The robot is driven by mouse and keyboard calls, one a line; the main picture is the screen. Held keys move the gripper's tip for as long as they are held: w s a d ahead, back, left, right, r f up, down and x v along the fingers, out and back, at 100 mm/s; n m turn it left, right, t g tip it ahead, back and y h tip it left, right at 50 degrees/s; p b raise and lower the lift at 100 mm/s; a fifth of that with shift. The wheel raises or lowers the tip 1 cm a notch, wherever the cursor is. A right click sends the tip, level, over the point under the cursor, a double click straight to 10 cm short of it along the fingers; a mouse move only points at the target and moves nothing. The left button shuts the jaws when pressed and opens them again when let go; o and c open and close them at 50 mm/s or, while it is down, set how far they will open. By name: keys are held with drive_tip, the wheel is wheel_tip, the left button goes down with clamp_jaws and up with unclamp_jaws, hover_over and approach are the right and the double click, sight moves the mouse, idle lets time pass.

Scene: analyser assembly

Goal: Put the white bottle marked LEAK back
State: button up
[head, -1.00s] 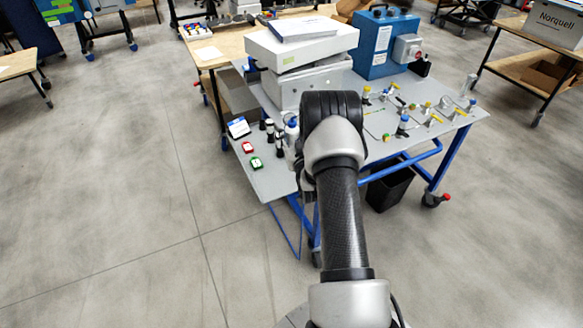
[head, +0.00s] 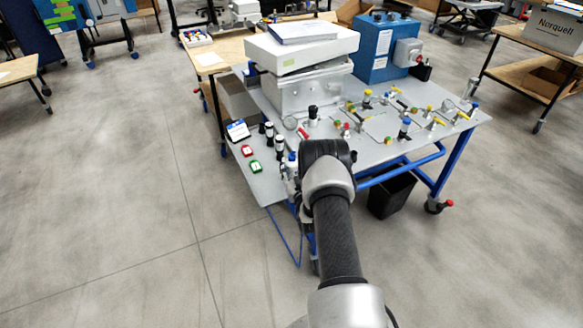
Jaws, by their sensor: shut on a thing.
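A white bottle with a blue cap (head: 291,161) shows just left of my wrist, at the near edge of the grey table (head: 272,185). It looks upright. Its LEAK marking is too small to read. My gripper (head: 294,178) is mostly hidden beside and behind my dark wrist joint; it is shut on the bottle. Whether the bottle touches the table or hangs above it, I cannot tell.
Small dark bottles (head: 269,132), a red box (head: 247,150), a green box (head: 255,166) and a small display (head: 238,130) stand on the left part. Valves and tubing (head: 404,128) cover the right. A white analyser (head: 308,88) and blue cabinet (head: 384,45) stand behind.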

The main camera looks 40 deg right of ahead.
drive_tip(key=o, duration=0.8)
drive_tip(key=shift+f, duration=0.2)
drive_tip(key=o, duration=0.6)
drive_tip(key=shift+r, duration=0.1)
drive_tip(key=shift+c, duration=0.2)
